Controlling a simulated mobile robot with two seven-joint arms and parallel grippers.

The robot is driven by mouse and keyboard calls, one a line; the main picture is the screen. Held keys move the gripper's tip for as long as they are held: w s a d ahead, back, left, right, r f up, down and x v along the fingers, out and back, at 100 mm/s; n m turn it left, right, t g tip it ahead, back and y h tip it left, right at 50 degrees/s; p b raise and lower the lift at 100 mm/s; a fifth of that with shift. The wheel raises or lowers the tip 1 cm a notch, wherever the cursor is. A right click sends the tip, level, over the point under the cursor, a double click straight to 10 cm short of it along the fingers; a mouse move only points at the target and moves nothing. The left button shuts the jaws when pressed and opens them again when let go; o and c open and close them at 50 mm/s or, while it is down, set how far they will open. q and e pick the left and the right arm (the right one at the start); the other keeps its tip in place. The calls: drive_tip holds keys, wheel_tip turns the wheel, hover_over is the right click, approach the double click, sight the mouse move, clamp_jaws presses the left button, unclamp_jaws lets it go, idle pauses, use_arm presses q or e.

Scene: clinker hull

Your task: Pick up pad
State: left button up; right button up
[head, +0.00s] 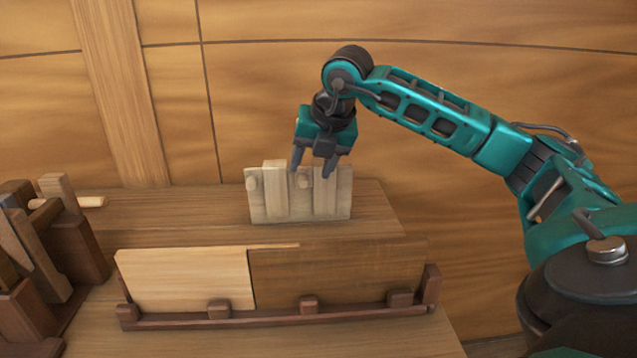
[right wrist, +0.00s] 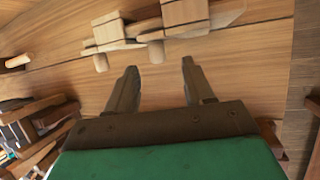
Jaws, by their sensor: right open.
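A pale wooden piece (head: 273,200) with upright block-like parts and short round pegs stands on the bench at the back. I cannot tell which part of it is the pad. My right gripper (head: 312,170) points down in front of its upper part, open with nothing between the fingers. In the right wrist view, the open fingers (right wrist: 159,68) have bare wood between them. Pale blocks (right wrist: 186,13) and pegs lie beyond the fingertips there, apart from them. My left gripper is in neither view.
A dark wooden rack (head: 340,311) at the front of the bench holds a pale board (head: 185,278) and a brown board (head: 335,275). Wooden-handled tools (head: 58,190) stand in a holder at the left. A plank wall (head: 270,80) rises behind. Bench (head: 375,215) right of the pale piece is clear.

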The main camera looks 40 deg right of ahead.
sight(305, 180)
drive_tip(key=shift+a+x, duration=0.2)
drive_tip(key=shift+x, duration=2.85)
drive_tip(key=shift+s, duration=0.1)
drive_tip(key=shift+c, duration=0.4)
clamp_jaws()
